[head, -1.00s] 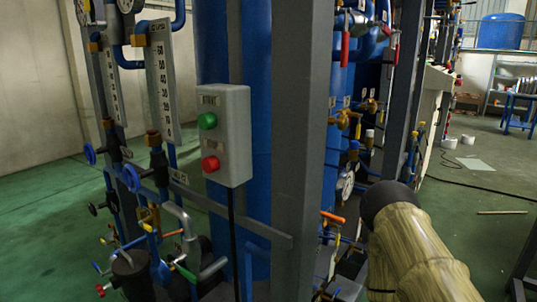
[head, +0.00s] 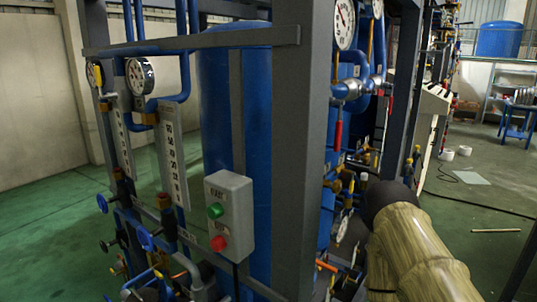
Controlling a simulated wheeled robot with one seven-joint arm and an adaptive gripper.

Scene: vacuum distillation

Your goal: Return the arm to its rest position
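My arm (head: 415,250) shows at the lower right of the head view as a wood-patterned link with a dark rounded joint. My gripper is not in view. A grey control box (head: 229,218) with a green button (head: 215,211) and a red button (head: 219,243) hangs at the front of the rig, left of my arm. My arm link is in front of the rig's right side and hides part of it. I cannot tell whether they touch.
A grey steel post (head: 298,170) stands upright in the middle, with a blue tank (head: 236,110) behind it. Gauges (head: 140,76), valves and pipes crowd both sides. Open green floor (head: 480,215) lies at right, with a thin stick (head: 496,230) on it.

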